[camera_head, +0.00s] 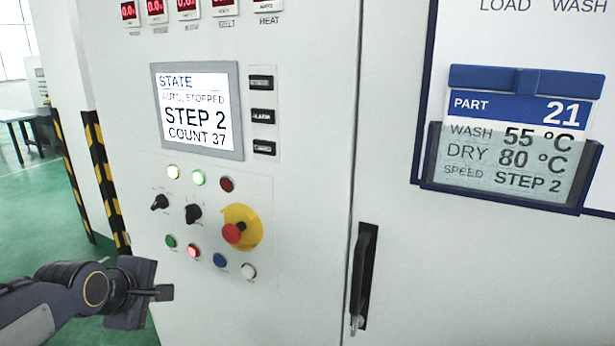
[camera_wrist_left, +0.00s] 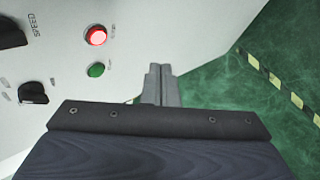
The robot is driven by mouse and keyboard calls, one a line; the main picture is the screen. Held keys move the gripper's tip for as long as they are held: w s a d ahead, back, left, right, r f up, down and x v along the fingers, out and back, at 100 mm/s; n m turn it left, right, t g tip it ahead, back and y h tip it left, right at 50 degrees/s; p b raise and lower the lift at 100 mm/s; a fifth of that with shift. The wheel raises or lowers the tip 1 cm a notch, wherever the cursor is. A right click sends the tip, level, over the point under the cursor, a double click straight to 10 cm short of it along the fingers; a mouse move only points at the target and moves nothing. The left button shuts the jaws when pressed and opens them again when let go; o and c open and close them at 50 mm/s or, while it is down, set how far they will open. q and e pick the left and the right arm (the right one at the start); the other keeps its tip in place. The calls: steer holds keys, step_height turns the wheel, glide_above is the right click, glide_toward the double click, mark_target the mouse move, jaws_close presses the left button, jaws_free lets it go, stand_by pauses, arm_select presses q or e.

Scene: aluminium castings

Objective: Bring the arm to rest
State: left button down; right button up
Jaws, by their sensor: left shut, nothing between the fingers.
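My left gripper (camera_head: 163,293) comes in from the lower left in the head view, in front of the white machine cabinet (camera_head: 312,140). It is left of and below the button panel (camera_head: 218,215). Its fingers are together and empty. In the left wrist view the shut fingers (camera_wrist_left: 161,84) point past the cabinet's edge, with green floor behind them. A lit red button (camera_wrist_left: 95,35) and a green button (camera_wrist_left: 96,70) are up and left of the fingers, apart from them. My right gripper is in neither view.
The panel carries a red emergency button (camera_head: 233,233) on yellow and two black knobs. A screen (camera_head: 198,110) reads STEP 2, COUNT 37. A black door handle (camera_head: 361,280) and a part card (camera_head: 520,130) are to the right. Striped posts (camera_head: 104,185) and open green floor are left.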

arm_select(q)
steer(key=s+d+f+m+g+h, duration=0.1)
steer(key=s+d+f+m, duration=0.2)
steer(key=s+m, duration=0.2)
steer(key=s+d+f+m+g+h, duration=0.1)
steer(key=s+d+f+m, duration=0.2)
steer(key=s, duration=0.7)
steer(key=s+d+f+m+g+h, duration=0.1)
steer(key=s+d+f+m, duration=0.1)
steer(key=s+d+m, duration=0.2)
steer(key=s+m, duration=0.3)
steer(key=m, duration=0.1)
steer(key=shift+s+d+f+g, duration=0.2)
steer(key=shift+f+g, duration=0.1)
steer(key=shift+f, duration=0.1)
